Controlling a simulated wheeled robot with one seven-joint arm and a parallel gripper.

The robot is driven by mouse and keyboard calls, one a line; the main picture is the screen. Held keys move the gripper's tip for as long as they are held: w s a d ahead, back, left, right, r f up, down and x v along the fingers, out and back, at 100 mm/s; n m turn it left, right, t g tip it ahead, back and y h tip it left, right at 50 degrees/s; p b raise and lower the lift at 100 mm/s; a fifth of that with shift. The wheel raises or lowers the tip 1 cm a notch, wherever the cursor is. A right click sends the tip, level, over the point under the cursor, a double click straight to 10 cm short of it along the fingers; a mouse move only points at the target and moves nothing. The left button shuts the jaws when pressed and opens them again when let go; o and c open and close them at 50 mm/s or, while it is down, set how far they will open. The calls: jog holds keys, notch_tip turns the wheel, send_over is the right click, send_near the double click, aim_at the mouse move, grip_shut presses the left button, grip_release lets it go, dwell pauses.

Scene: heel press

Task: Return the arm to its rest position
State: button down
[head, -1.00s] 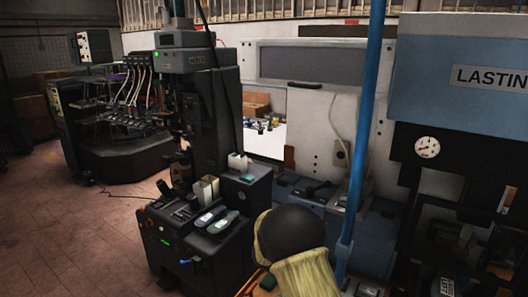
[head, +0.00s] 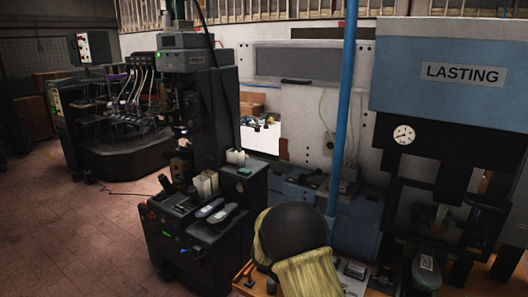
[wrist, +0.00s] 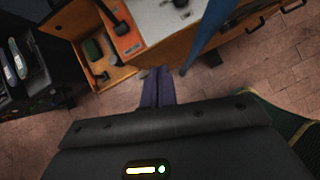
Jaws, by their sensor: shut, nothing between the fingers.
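My gripper (wrist: 158,86) shows in the middle of the wrist view. Its two dark bluish fingers lie side by side, shut, with nothing held. They hang over the tiled floor, just below the edge of an orange-brown bench (wrist: 155,55). In the head view only a dark rounded joint and yellow sleeve of my arm show at the bottom; my gripper is hidden there. The black heel press (head: 190,125) stands left of centre. Shoe-shaped pieces (head: 222,213) lie on its front table.
A blue pole (head: 343,120) rises beside my arm; it appears close to the fingers in the wrist view (wrist: 212,35). The blue LASTING machine (head: 440,95) stands at the right. Another machine (head: 120,130) stands back left. The floor (head: 75,225) is clear at left.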

jog(key=s+d+r+m+y, duration=0.1)
jog(key=s+d+r+m, duration=0.1)
jog(key=s+m, duration=0.6)
jog(key=s+d+r+m+g+y, duration=0.1)
jog(key=s+d+r+m+y, duration=0.1)
jog(key=s+m, duration=0.7)
jog(key=s+d+r+m+g+y+b, duration=0.1)
jog(key=s+r+m, duration=0.3)
jog(key=s+m, duration=0.5)
jog(key=shift+s+d+r+y, duration=0.3)
jog(key=shift+s+d+y, duration=0.2)
jog(key=shift+d, duration=0.25)
jog(key=shift+s, duration=0.15)
